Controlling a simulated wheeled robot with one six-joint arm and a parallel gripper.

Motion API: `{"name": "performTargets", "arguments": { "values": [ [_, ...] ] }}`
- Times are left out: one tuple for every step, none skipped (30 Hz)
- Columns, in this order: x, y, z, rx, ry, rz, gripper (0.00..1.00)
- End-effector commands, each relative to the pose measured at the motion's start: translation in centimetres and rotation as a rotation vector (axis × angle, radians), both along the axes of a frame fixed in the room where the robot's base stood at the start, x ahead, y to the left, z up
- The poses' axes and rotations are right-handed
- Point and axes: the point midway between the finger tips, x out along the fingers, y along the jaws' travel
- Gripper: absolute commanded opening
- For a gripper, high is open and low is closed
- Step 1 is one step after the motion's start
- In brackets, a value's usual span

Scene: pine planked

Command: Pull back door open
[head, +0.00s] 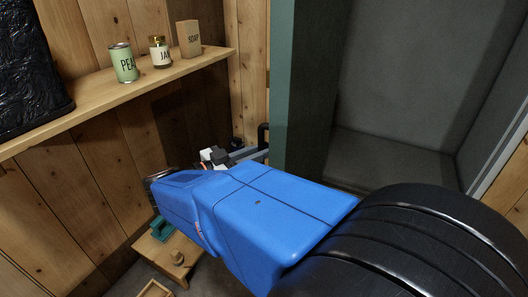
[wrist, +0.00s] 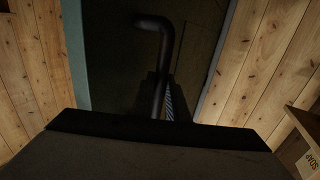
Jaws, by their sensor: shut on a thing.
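The door (head: 283,75) stands open in the head view, its green edge facing me. In the wrist view its dark face (wrist: 110,60) has a green border on the left. A black bent bar handle (wrist: 158,40) sticks out from that face, and its end shows in the head view (head: 263,132). My gripper (wrist: 165,98) is at the handle, shut on its straight bar. The lower fingers are dark in the wrist view. In the head view my gripper (head: 255,155) is partly hidden by my blue arm and the door edge.
Right of the door is a grey opening (head: 395,90) with bare walls. A wooden shelf (head: 95,103) on the left holds a green can (head: 123,63), a jar (head: 160,52), a soap box (head: 189,39) and a black bag (head: 30,70). A low wooden stool (head: 160,262) stands below.

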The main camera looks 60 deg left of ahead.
Motion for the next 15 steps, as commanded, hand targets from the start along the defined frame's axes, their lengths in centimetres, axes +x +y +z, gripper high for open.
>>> {"name": "performTargets", "arguments": {
  "values": [
    [0.08,0.00,0.12,0.002,-0.001,0.000,0.00],
    [0.08,0.00,0.12,0.002,-0.001,0.000,0.00],
    [0.07,-0.01,0.12,0.002,-0.001,0.000,0.21],
    [0.07,-0.01,0.11,0.002,-0.001,0.000,0.28],
    [0.07,-0.01,0.10,0.001,-0.001,0.000,0.33],
    [0.06,-0.02,0.08,0.001,0.000,0.000,0.33],
    [0.05,-0.02,0.07,0.001,0.000,0.000,0.33],
    [0.05,-0.02,0.06,0.001,0.000,0.000,0.33],
    [0.04,-0.02,0.05,0.001,0.000,0.000,0.33],
    [0.03,-0.02,0.04,0.000,0.000,0.000,0.33],
    [0.03,-0.02,0.03,0.000,0.000,0.000,0.33],
    [0.02,-0.02,0.03,0.000,0.000,0.000,0.33],
    [-0.01,-0.02,0.02,0.000,0.000,0.000,0.33],
    [-0.06,-0.02,0.01,0.000,0.000,0.000,0.33],
    [-0.21,-0.01,0.00,0.000,0.000,0.000,0.33]
  ]
}}
